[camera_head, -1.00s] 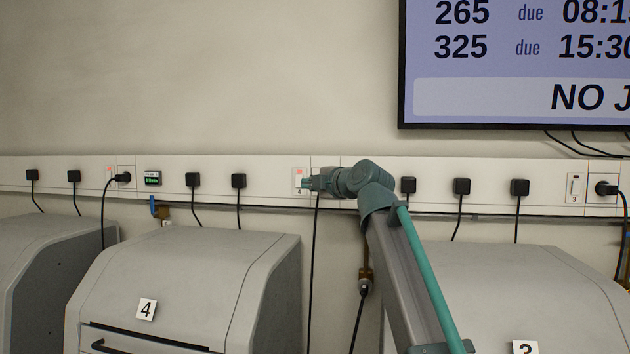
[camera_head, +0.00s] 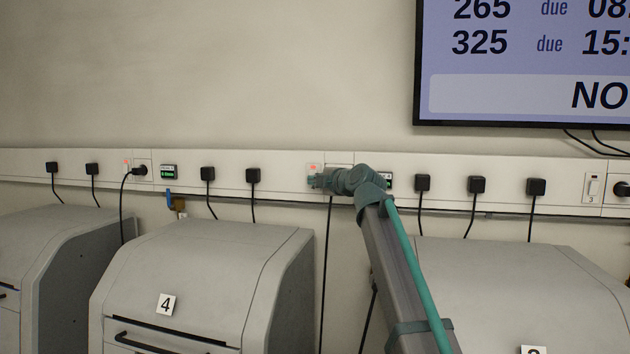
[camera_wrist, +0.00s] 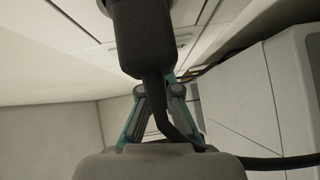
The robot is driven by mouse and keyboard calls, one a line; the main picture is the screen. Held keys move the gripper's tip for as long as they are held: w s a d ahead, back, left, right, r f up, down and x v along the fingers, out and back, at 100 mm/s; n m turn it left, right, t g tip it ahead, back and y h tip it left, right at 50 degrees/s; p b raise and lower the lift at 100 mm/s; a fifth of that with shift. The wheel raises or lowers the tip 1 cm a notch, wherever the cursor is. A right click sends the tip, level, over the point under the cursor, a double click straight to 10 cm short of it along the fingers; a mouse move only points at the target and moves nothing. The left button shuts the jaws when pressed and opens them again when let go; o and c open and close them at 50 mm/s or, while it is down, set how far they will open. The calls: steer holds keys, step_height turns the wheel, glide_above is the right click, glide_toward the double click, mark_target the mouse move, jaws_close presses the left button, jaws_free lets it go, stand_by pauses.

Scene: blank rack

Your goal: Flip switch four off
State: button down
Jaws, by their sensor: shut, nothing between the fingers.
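The switch (camera_head: 313,168) on the wall trunking above and right of the machine marked 4 shows a red-lit upper part. Its lower part and label are hidden behind my gripper (camera_head: 312,182). My gripper is shut and empty, its tip in front of the lower part of the switch; I cannot tell whether it touches. In the wrist view the teal fingers of my gripper (camera_wrist: 164,84) converge, with their tips hidden behind a black plug (camera_wrist: 145,38) and its cable, nearer the camera.
Machine 4 (camera_head: 205,262) stands below left, another machine (camera_head: 510,285) below right. Several black plugs with hanging cables line the trunking (camera_head: 283,178). Another red-lit switch (camera_head: 127,164) is at left, and switch 3 (camera_head: 593,186) at right. A screen (camera_head: 530,60) hangs above right.

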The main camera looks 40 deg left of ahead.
steer(key=shift+f, duration=0.1)
steer(key=b, duration=0.6)
steer(key=shift+w+a+f+n+y, duration=0.15)
steer(key=shift+w+f+n+y, duration=0.1)
steer(key=shift+f+n+y, duration=0.1)
steer(key=shift+b, duration=0.5)
steer(key=shift+s+d, duration=0.25)
steer(key=shift+s, duration=0.1)
steer(key=s+d+f+b, duration=0.1)
steer(key=s+d+b, duration=0.2)
steer(key=s+d, duration=0.3)
steer(key=w+v, duration=0.1)
steer(key=v, duration=0.3)
steer(key=shift+d+b, duration=0.4)
steer(key=shift+d, duration=0.05)
steer(key=shift+s+f, duration=0.1)
steer(key=shift+s, duration=0.05)
